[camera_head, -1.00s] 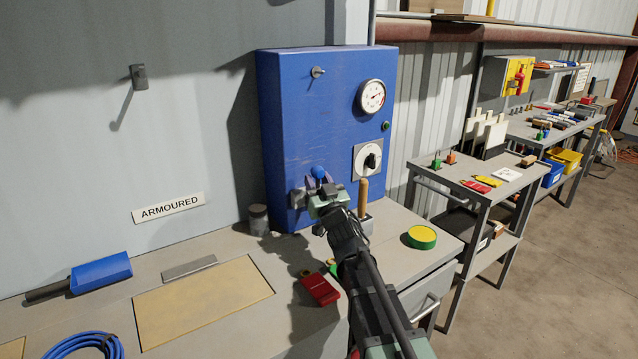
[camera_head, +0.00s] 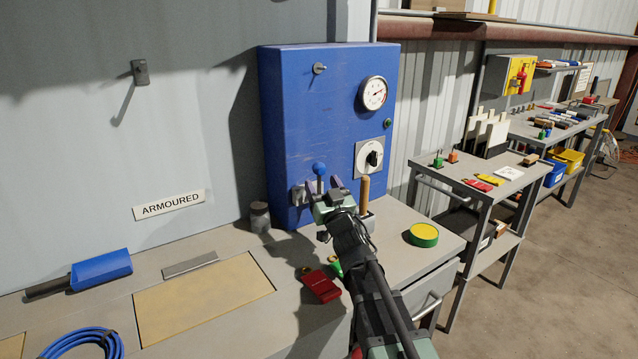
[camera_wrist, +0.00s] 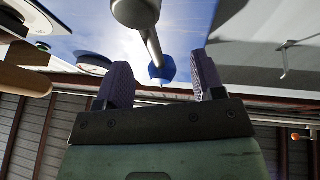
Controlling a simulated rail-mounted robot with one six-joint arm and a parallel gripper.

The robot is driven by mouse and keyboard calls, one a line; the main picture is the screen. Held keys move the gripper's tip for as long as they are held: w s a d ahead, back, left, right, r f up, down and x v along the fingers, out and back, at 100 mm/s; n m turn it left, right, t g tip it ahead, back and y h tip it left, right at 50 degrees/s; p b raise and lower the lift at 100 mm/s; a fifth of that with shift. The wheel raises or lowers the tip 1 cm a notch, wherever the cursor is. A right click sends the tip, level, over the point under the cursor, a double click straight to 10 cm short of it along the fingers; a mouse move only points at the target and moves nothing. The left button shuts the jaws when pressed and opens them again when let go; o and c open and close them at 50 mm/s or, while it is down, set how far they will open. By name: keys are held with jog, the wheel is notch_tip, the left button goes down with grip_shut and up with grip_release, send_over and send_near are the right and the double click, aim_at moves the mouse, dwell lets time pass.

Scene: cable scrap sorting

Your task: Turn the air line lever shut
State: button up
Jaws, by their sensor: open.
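The air line lever (camera_head: 319,170) has a blue ball knob on a short pale stem and stands upright at the lower left of the blue panel (camera_head: 330,115). A grey fitting (camera_head: 300,195) sits at its base. My gripper (camera_head: 325,187) is open just below the knob, its two purple fingers spread. In the wrist view the blue knob (camera_wrist: 162,68) appears beyond and between the fingertips (camera_wrist: 162,75), with no visible contact. The stem runs up from it to a grey round part (camera_wrist: 135,12). The gripper holds nothing.
A wooden handle (camera_head: 364,193) stands close right of my gripper. A pressure gauge (camera_head: 373,94) and a rotary switch (camera_head: 372,158) are on the panel. A jar (camera_head: 260,217), red block (camera_head: 321,286) and green-yellow disc (camera_head: 423,235) are on the bench.

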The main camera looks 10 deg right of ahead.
jog(key=b+v, duration=0.2)
jog(key=v, duration=0.6)
jog(key=s+d+f+m+g+h+p, duration=0.1)
jog(key=s+d+m+g+h+p, duration=0.2)
jog(key=d+m+g+h+p, duration=0.6)
jog(key=s+a+n+g+y+p, duration=0.2)
jog(key=s+a+n+g+p, duration=0.1)
jog(key=s+g+p, duration=0.3)
jog(key=s+a+n+g+y+p, duration=0.2)
jog(key=s+g+p, duration=0.4)
jog(key=s, duration=0.4)
jog(key=a+f+n+g, duration=0.1)
jog(key=a, duration=0.1)
jog(key=shift+s+a+p, duration=0.3)
jog(key=shift+s+a, duration=0.05)
